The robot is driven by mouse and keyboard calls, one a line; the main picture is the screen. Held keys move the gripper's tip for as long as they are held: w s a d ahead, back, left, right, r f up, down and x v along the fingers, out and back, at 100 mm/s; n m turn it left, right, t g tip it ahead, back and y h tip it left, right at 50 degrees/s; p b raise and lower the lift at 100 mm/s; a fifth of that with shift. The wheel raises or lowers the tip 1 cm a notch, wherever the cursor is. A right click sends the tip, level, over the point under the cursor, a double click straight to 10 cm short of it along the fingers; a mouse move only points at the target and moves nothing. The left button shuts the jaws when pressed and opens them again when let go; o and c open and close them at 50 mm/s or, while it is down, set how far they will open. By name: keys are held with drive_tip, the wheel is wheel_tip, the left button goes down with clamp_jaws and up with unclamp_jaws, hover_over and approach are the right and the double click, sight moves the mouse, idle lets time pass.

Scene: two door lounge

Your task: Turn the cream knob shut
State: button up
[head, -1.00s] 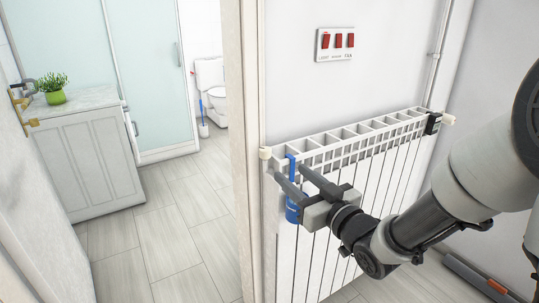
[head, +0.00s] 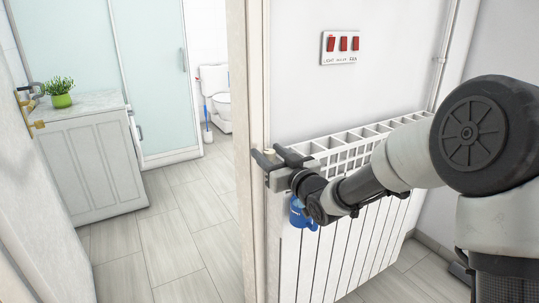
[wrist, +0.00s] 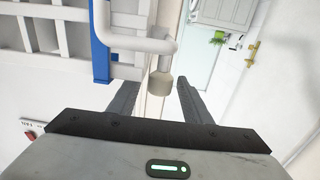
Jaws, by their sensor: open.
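The cream knob (wrist: 159,85) sits at the end of a white bent pipe on the left top end of the radiator. In the head view only a small part of the knob (head: 268,150) shows, between my fingers. My gripper (head: 273,155) is open at that end, and the wrist view shows its two fingers (wrist: 158,91) on either side of the knob, with a gap at each side. The knob is not gripped. The white radiator (head: 345,230) is on the wall, its right end hidden behind my arm.
A blue container (head: 302,213) hangs on the radiator front, just below my gripper; its blue strap (wrist: 100,50) shows near the pipe. A door frame (head: 253,120) stands close at the left. A red switch panel (head: 341,47) is above. The bathroom floor (head: 180,230) is clear.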

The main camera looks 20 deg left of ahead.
drive_tip(key=c, duration=1.1)
drive_tip(key=shift+o, duration=0.2)
drive_tip(key=shift+f+t+b, duration=0.15)
drive_tip(key=shift+t+b, duration=0.15)
drive_tip(key=shift+b, duration=0.15)
drive_tip(key=shift+s+a+m+t+h+b, duration=0.15)
drive_tip(key=shift+m+t+h+b, duration=0.35)
drive_tip(key=shift+m+h+b, duration=0.25)
drive_tip(key=shift+m+t+h+b, duration=0.55)
drive_tip(key=shift+m+t+h, duration=0.15)
drive_tip(key=shift+h, duration=0.25)
drive_tip(key=m+t+h, duration=0.1)
drive_tip(key=m+h, duration=0.1)
drive_tip(key=m+t+h+p, duration=0.1)
drive_tip(key=h, duration=0.2)
drive_tip(key=shift+r+m, duration=0.2)
drive_tip(key=shift+m, duration=0.15)
drive_tip(key=shift+m+t+h+p, duration=0.55)
drive_tip(key=shift+m+h, duration=0.45)
drive_tip(key=shift+h, duration=0.7)
